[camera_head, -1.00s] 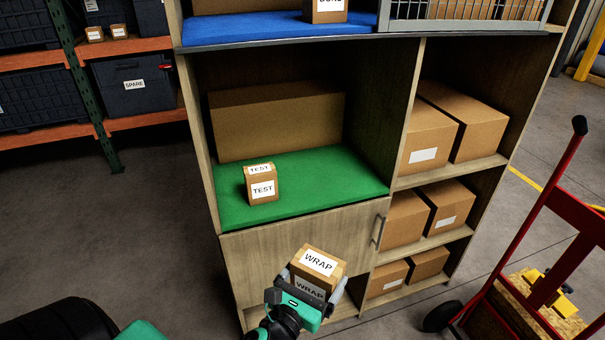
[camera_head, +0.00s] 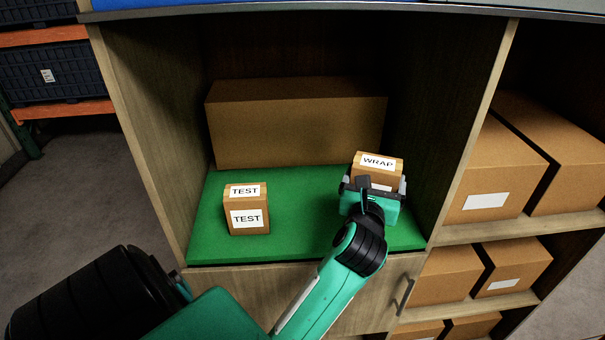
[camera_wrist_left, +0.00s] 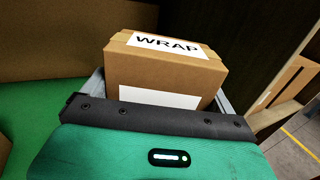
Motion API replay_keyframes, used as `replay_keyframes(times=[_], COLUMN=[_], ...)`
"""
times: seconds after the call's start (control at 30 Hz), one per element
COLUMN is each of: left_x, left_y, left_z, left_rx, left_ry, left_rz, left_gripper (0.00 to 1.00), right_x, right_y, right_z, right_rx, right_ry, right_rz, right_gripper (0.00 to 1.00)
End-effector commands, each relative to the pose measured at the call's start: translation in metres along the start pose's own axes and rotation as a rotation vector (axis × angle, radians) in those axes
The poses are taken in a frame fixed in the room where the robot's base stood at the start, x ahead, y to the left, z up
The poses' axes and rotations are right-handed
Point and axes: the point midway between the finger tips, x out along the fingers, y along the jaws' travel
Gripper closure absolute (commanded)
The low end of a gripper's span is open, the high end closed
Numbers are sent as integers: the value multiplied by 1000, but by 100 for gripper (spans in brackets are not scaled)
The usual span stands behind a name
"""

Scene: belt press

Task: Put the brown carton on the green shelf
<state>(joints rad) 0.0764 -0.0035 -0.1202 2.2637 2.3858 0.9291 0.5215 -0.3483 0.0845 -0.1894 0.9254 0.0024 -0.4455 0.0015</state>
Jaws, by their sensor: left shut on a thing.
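The brown carton labelled WRAP (camera_head: 378,170) is in my left gripper (camera_head: 374,188), over the right part of the green shelf (camera_head: 300,240). In the left wrist view the carton (camera_wrist_left: 165,68) sits upright between the two jaws of the gripper (camera_wrist_left: 160,92), which is shut on it. I cannot tell whether its underside touches the green surface, because the gripper hides it. A second brown carton labelled TEST (camera_head: 247,210) stands on the left part of the green shelf, apart from the held one. My right gripper does not show.
A long brown box (camera_head: 297,125) stands at the back of the green compartment. The compartment's right wall (camera_head: 465,120) is close to the held carton. Bare green surface lies between the two labelled cartons. Larger boxes (camera_head: 555,150) fill the shelves to the right.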

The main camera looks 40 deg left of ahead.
Motion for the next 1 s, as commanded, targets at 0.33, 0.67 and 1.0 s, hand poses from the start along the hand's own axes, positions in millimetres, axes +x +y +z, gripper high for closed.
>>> replay_keyframes(times=[0.33, 0.67, 1.0], left_x=[44, 52, 50], left_y=[25, 44, 48], left_z=[42, 81, 77], left_rx=[-8, -4, 5], left_ry=[-8, -9, -2], left_rz=[262, 405, 424], left_gripper=[48, 48, 48], right_x=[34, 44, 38], right_y=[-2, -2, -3], right_z=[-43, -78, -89], right_rx=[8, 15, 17], right_ry=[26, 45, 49], right_rz=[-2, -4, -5], right_gripper=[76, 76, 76])
